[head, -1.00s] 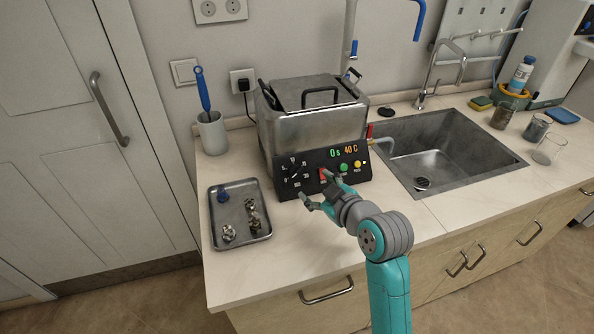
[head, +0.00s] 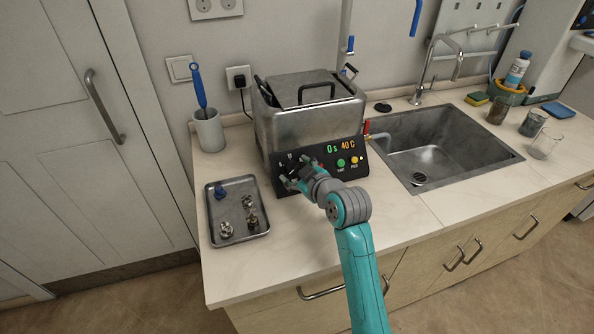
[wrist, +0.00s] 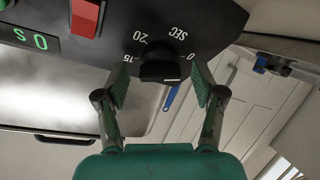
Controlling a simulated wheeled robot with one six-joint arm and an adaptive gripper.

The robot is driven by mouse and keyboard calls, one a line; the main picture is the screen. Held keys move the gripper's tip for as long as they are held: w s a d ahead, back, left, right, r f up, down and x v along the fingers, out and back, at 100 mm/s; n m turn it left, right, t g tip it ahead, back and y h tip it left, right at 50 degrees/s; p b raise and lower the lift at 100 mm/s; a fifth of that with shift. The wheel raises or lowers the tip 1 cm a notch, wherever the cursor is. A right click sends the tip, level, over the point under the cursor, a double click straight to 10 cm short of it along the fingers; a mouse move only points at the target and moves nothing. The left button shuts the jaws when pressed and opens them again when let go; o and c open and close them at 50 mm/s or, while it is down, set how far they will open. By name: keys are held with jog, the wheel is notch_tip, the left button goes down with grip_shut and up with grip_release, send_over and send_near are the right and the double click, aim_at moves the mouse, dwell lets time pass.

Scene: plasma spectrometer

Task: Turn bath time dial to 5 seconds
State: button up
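The bath time dial (wrist: 163,70) is a dark knob on the black front panel (wrist: 210,22) of the metal bath (head: 310,122). In the wrist view the panel is seen upside down, with 15, 20, 0 and SEC around the knob; the dial's pointer cannot be made out. My gripper (wrist: 161,85) is open, with one finger on each side of the knob; contact cannot be told. In the head view my gripper (head: 292,180) is at the panel's left part and mostly covers the dial. The display (head: 341,147) reads 0 s and 40 C.
A red switch (wrist: 86,17) sits beside the dial. A metal tray (head: 264,228) with small parts lies in front on the left, near my gripper. The sink (head: 505,158) is to the right.

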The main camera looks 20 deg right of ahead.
jog(key=c, duration=1)
jog(key=shift+c, duration=0.2)
jog(key=shift+m, duration=0.5)
jog(key=shift+a+f+m+t+h, duration=0.15)
jog(key=shift+m+h, duration=0.15)
jog(key=shift+m, duration=0.3)
jog(key=shift+r+m+t+h, duration=0.15)
jog(key=shift+m+h, duration=0.15)
jog(key=shift+m, duration=0.3)
jog(key=m+h, duration=0.1)
jog(key=m, duration=0.3)
jog(key=shift+a, duration=0.1)
jog(key=m+h, duration=0.1)
jog(key=m, duration=0.2)
jog(key=m+h, duration=0.1)
jog(key=m, duration=0.2)
jog(key=shift+a+h, duration=0.1)
jog(key=shift+h, duration=0.2)
jog(key=shift+m, duration=0.3)
jog(key=shift+f, duration=0.1)
